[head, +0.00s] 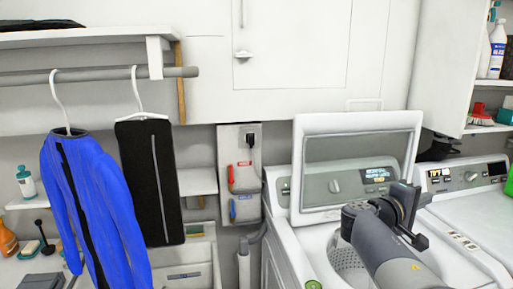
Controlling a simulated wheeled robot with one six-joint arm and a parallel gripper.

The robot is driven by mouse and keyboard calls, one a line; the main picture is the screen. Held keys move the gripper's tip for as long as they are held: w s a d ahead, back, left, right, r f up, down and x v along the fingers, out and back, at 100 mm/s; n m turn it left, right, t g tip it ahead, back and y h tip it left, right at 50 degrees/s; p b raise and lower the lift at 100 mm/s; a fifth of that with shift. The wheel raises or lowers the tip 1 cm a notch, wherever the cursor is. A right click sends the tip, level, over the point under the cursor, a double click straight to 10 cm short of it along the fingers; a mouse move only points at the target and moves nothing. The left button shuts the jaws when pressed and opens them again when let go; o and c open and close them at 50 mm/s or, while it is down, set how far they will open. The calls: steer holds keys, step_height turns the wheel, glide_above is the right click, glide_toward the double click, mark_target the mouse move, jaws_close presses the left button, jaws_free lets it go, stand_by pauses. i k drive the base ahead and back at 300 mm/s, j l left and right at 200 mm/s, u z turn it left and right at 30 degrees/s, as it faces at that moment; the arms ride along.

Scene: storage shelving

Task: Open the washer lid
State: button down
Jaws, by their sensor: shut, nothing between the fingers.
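The washer (283,249) stands at the right of the middle, white with a control panel at its back. Its lid (357,123) is raised and stands upright, a white frame with a see-through window. The panel's knob and display show through and beside it. Below the lid, the drum opening (347,258) is exposed, with its perforated metal basket partly hidden by my arm. My gripper (413,216) is dark and shut with nothing in it. In the picture it overlaps the lid's lower right corner; I cannot tell whether it touches.
A second white machine (468,215) stands close at the right, with a green item on top. An open cabinet (470,95) with bottles is above it. At the left, a blue jacket (95,200) and black garment (150,180) hang from a rail (100,75).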

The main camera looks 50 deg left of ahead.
mark_target(306, 126)
steer(key=j+u, duration=0.1)
steer(key=j, duration=1)
steer(key=i+j+u, duration=0.15)
steer(key=j, duration=0.95)
steer(key=k, duration=0.05)
